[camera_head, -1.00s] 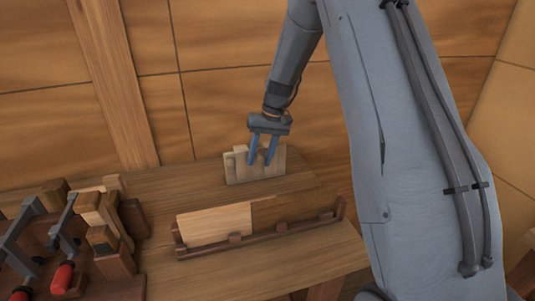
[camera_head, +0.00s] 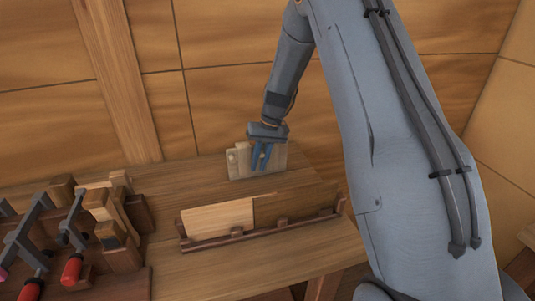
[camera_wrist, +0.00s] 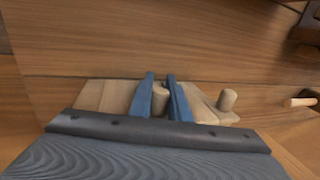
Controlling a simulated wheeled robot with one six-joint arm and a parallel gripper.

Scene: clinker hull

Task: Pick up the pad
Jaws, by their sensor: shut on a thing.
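The likely pad is a pale wooden block (camera_head: 241,165) with short round pegs, at the back of the bench near the wall. My gripper (camera_head: 262,157) is over it with its two blue fingers pointing down. In the wrist view, the gripper (camera_wrist: 160,90) is shut on one round peg (camera_wrist: 160,99), with a finger on each side. A second peg (camera_wrist: 228,99) stands free to the right. The pale wood (camera_wrist: 90,95) shows on both sides of the fingers; part of it is hidden by the gripper body. The block appears to rest on the bench.
A low wooden rack (camera_head: 255,235) holding a pale board (camera_head: 218,216) stands in front. Clamps with red handles (camera_head: 72,268) and wooden blocks crowd the left. The plank wall (camera_head: 225,100) is close behind. Bare bench (camera_head: 190,175) lies left of the block.

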